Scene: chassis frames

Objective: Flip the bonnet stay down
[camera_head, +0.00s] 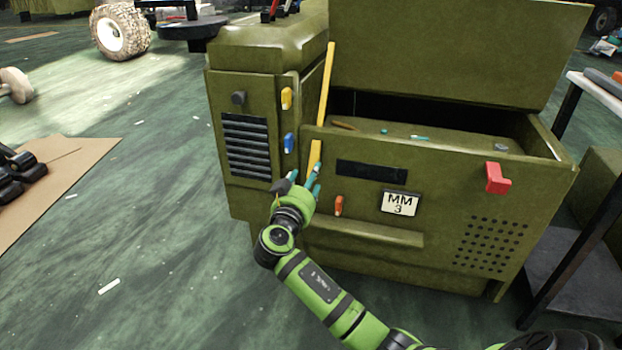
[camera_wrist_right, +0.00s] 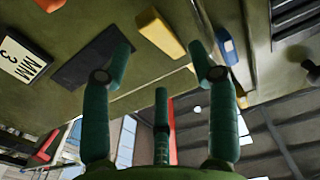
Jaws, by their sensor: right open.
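The raised bonnet (camera_head: 450,45) stands open above the olive chassis front. A long yellow bar (camera_head: 325,85), which looks like the bonnet stay, stands nearly upright at the left of the opening. A shorter yellow piece (camera_head: 315,155) lies in line below it on the front panel; I cannot tell whether they join. My right gripper (camera_head: 304,180) is at the lower end of this piece, its teal fingers open. In the right wrist view the yellow piece (camera_wrist_right: 160,33) shows beyond and between the spread fingertips (camera_wrist_right: 160,62), with no clear grip. My left gripper is not in view.
Blue (camera_head: 289,142), yellow (camera_head: 286,98) and orange (camera_head: 339,206) handles, and a black knob (camera_head: 238,98), sit near the gripper. A red hook (camera_head: 497,178) is at the right of the panel. A table (camera_head: 590,92) stands far right.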

